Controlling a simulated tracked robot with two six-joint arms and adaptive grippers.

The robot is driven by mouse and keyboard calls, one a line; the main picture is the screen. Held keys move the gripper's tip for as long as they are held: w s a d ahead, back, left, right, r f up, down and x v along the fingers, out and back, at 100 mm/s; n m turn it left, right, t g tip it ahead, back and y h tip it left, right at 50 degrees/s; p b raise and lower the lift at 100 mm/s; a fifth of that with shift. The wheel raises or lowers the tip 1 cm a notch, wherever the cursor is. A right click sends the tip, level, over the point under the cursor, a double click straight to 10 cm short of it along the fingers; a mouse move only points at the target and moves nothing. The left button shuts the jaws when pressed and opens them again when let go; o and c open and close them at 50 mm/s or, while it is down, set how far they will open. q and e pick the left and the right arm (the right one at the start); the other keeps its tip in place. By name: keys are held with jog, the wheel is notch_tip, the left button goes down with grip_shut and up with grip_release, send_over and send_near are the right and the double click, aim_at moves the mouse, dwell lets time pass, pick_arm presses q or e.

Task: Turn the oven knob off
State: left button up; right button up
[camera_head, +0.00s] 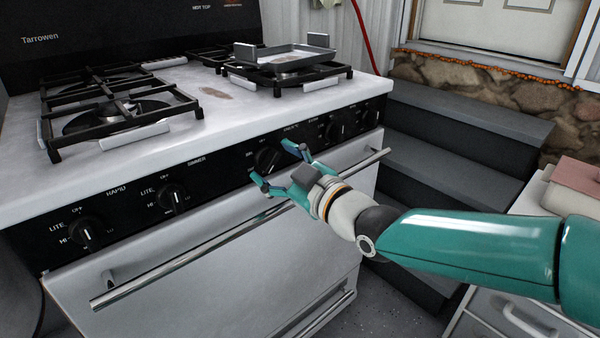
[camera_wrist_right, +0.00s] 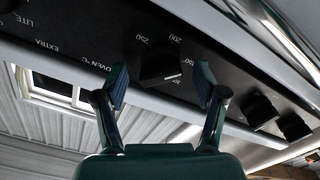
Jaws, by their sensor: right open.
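The oven knob (camera_head: 267,158) is black and sits on the stove's black front panel, in the middle of the row of knobs. My right gripper (camera_head: 273,163) is open in front of the knob. In the wrist view my right gripper (camera_wrist_right: 161,76) has one finger on each side of the knob, with gaps visible. My left gripper is not in view.
Other burner knobs (camera_head: 173,197) sit along the same panel (camera_head: 215,165). A long oven door handle (camera_head: 225,240) runs just below my right gripper. The cooktop (camera_head: 190,85) holds black grates and a shallow grey pan (camera_head: 284,56). Dark steps (camera_head: 440,165) rise at the right.

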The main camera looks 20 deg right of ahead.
jog(key=v, duration=1.1)
jog(key=shift+s, duration=0.2)
